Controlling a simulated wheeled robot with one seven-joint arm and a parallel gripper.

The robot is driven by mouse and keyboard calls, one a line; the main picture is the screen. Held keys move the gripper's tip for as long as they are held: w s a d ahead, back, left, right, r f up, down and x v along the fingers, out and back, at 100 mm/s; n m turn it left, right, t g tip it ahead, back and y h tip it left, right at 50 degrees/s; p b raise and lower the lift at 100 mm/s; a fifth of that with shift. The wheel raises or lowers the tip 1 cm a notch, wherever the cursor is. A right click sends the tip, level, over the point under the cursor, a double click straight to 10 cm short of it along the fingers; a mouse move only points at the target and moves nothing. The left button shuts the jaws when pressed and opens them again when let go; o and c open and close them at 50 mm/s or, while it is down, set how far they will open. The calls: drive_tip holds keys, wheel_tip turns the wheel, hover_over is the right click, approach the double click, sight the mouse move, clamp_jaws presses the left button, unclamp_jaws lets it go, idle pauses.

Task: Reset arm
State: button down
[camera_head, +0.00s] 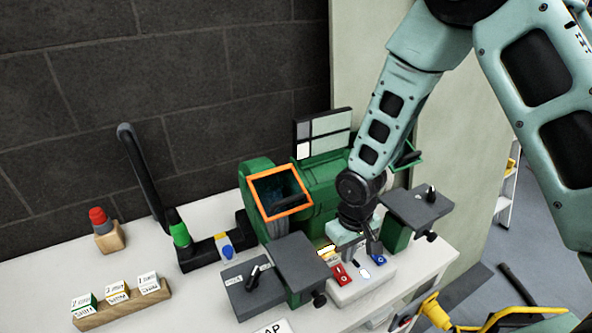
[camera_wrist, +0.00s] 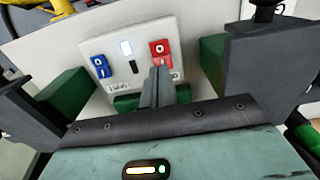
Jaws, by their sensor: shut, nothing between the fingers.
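My gripper (camera_head: 362,244) hangs at the end of my teal arm in the head view, just above the front of a green bench machine (camera_head: 325,185). In the wrist view my gripper's fingers (camera_wrist: 160,75) are together and empty. They point at a white switch panel (camera_wrist: 132,30), with their tips overlapping the lower edge of its red switch (camera_wrist: 161,47). A blue switch (camera_wrist: 100,66) is on the panel's other side. I cannot tell whether the fingers touch the panel. In the head view the red switch (camera_head: 341,273) and the blue switch (camera_head: 379,260) show below the gripper.
Grey tool rests (camera_head: 312,262) and (camera_head: 418,208) flank the panel closely. An orange-framed guard (camera_head: 278,190) and a dark bent tube (camera_head: 142,170) stand to the left. A block holder (camera_head: 125,307) and a red-topped button (camera_head: 99,219) sit on the white table. A wall is behind.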

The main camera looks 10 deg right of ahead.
drive_tip(key=s+a+r+n, duration=0.2)
drive_tip(key=s+a+r, duration=0.1)
drive_tip(key=s+r, duration=0.7)
drive_tip(key=s+a+r+n, duration=0.2)
drive_tip(key=s+a+r, duration=0.1)
drive_tip(key=s+r, duration=0.7)
drive_tip(key=shift+a+y+b, duration=0.15)
drive_tip(key=shift+y+b, duration=0.15)
